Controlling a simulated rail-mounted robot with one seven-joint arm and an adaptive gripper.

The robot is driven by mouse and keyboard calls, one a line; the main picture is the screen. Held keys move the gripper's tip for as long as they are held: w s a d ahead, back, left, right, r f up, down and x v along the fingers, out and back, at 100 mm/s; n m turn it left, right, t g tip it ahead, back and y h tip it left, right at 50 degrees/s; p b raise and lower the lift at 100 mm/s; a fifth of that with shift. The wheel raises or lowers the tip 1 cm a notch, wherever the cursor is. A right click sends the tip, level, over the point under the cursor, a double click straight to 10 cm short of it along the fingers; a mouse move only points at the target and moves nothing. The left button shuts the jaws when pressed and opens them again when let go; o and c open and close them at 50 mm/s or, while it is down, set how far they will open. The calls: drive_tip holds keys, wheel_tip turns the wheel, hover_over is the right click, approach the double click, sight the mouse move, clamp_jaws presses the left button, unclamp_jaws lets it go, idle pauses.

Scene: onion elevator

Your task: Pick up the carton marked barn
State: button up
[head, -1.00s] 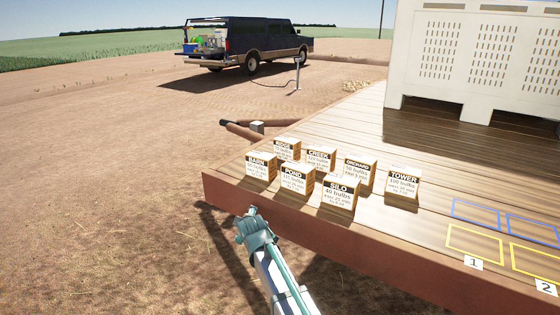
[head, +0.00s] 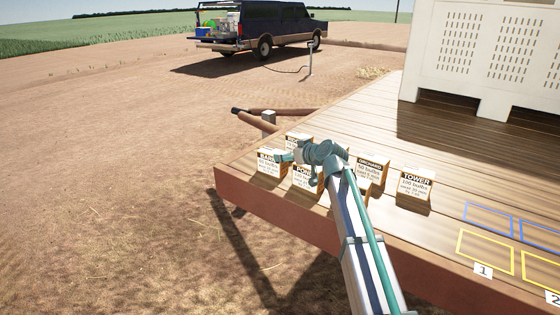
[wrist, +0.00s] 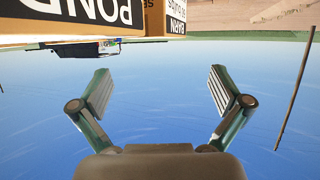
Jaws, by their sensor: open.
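The carton marked BARN (head: 270,165) stands at the left end of the group of cartons, near the platform's front left corner. It is a small tan box with a white label and a black name band. My gripper (head: 297,168) is open over the cartons, with one finger in front of BARN's upper right part. In the wrist view, which is upside down, BARN (wrist: 176,18) shows at the top edge, beside the larger POND face (wrist: 70,12). The open, empty fingers (wrist: 161,90) point toward that edge with sky between them.
POND (head: 304,179) stands right of BARN, and ORCHARD (head: 370,170) and TOWER (head: 415,187) farther right. Another carton (head: 297,138) is behind BARN, mostly covered. My arm hides others. Marked rectangles (head: 485,250) lie on the wooden platform (head: 447,205). A white bin (head: 480,65) stands behind.

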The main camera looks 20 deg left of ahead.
sight(274, 152)
drive_tip(key=p+x, duration=0.1)
drive_tip(key=x, duration=0.4)
drive_tip(key=shift+w+a+p, duration=0.2)
drive_tip(key=shift+w+p, duration=0.05)
drive_tip(key=shift+p, duration=0.05)
drive_tip(key=p+x, duration=0.2)
drive_tip(key=x, duration=0.2)
drive_tip(key=shift+w+a+r, duration=0.1)
drive_tip(key=shift+w+a, duration=0.1)
drive_tip(key=shift+w+a+f+p, duration=0.15)
drive_tip(key=shift+a+f+p, duration=0.1)
drive_tip(key=shift+p, duration=0.1)
drive_tip(key=shift+c, duration=0.3)
drive_tip(key=shift+d, duration=0.1)
drive_tip(key=c, duration=1.7)
